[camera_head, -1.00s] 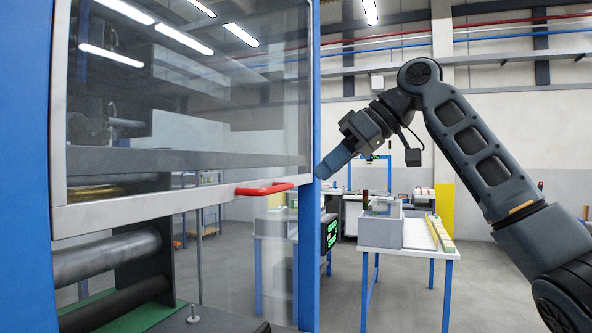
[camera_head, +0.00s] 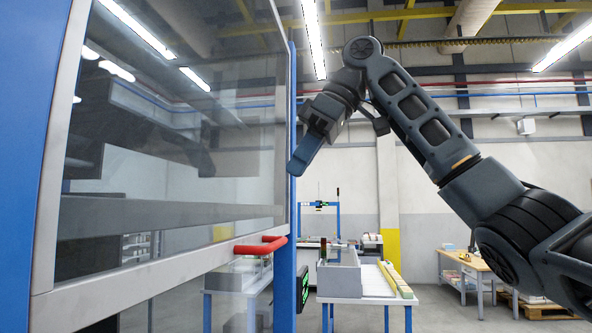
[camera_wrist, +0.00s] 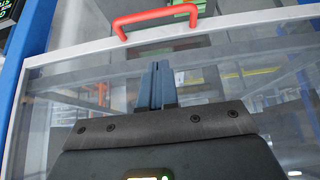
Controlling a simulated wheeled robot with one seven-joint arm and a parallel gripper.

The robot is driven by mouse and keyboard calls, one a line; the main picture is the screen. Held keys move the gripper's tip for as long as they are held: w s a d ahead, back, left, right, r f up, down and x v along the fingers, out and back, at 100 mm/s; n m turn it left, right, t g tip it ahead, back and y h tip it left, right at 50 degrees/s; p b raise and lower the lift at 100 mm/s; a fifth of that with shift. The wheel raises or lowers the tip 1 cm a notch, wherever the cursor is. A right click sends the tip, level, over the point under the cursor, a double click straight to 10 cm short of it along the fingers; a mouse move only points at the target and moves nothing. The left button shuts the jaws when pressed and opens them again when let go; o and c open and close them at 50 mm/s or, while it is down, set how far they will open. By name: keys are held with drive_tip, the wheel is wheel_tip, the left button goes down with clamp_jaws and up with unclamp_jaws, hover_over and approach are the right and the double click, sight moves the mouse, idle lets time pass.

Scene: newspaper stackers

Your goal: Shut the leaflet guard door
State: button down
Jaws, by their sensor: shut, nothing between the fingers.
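The leaflet guard door is a clear panel in a pale grey frame (camera_head: 160,270), filling the left of the head view. Open space shows beneath its lower edge. A red handle (camera_head: 262,245) sits on that lower edge near the right corner. In the wrist view the handle (camera_wrist: 155,17) is at the top, beyond my fingertips, with the clear panel filling much of the picture. My gripper (camera_head: 294,170) is shut and empty, pointing down, above the handle and near the door's right side. It also shows in the wrist view (camera_wrist: 158,75). It appears apart from the handle.
A blue machine post (camera_head: 285,285) stands at the door's right edge, with a small green-lit display (camera_head: 304,287) on it. A white table (camera_head: 345,288) with a grey box stands behind. A wooden bench (camera_head: 478,272) is at far right. Floor between them is clear.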

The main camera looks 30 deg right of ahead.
drive_tip(key=x, duration=0.7)
drive_tip(key=shift+s+d+f+p, duration=0.1)
drive_tip(key=shift+f+p, duration=0.1)
drive_tip(key=shift+f, duration=0.9)
drive_tip(key=shift+s+d+f+p, duration=0.1)
drive_tip(key=shift+f+p, duration=0.1)
drive_tip(key=shift+f, duration=0.85)
drive_tip(key=shift+w, duration=0.1)
